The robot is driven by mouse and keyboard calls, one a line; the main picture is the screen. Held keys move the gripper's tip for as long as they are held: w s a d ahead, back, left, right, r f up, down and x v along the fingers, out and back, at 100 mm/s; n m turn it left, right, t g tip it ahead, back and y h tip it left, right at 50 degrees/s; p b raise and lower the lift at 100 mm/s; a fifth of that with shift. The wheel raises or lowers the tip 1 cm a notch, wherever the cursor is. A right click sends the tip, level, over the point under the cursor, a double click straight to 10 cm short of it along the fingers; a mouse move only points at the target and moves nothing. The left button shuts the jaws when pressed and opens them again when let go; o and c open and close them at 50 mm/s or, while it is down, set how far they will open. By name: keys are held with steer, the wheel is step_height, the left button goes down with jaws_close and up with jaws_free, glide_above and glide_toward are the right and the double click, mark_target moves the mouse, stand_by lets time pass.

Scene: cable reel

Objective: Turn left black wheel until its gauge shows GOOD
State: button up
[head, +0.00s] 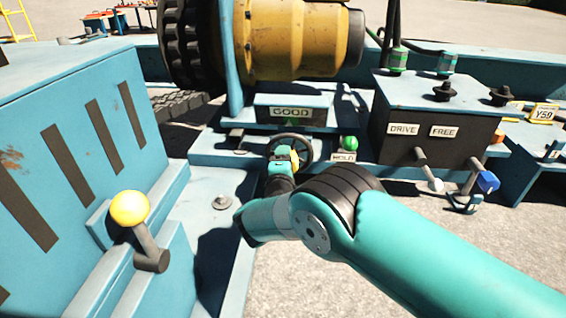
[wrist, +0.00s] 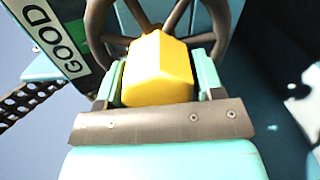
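The black wheel (head: 306,146) stands under the gauge plate (head: 290,113) in the head view. The gauge reads GOOD, with a green pointer below the word. In the wrist view the dark wheel rim and spokes (wrist: 222,35) fill the top, and the GOOD label (wrist: 60,48) is at the upper left. My gripper (head: 284,160) is at the wheel's left side. In the wrist view its two teal fingers (wrist: 158,82) sit against both sides of a yellow knob (wrist: 157,70) at the wheel. My arm hides part of the wheel in the head view.
A green-topped lever (head: 349,143) labelled HOLD stands right of the wheel. A dark box (head: 430,120) with DRIVE and FREE labels is farther right, with levers in front. A yellow ball-topped lever (head: 130,208) is at left. The yellow drum (head: 295,40) is behind.

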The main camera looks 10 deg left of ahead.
steer(key=o, duration=0.3)
steer(key=shift+w+d, duration=0.15)
steer(key=shift+d, duration=0.15)
steer(key=shift+a, duration=0.25)
steer(key=s+p, duration=1.7)
steer(key=p, duration=0.2)
steer(key=shift+s+d+p, duration=0.15)
steer(key=shift+s+p, duration=0.15)
steer(key=shift+p, duration=0.1)
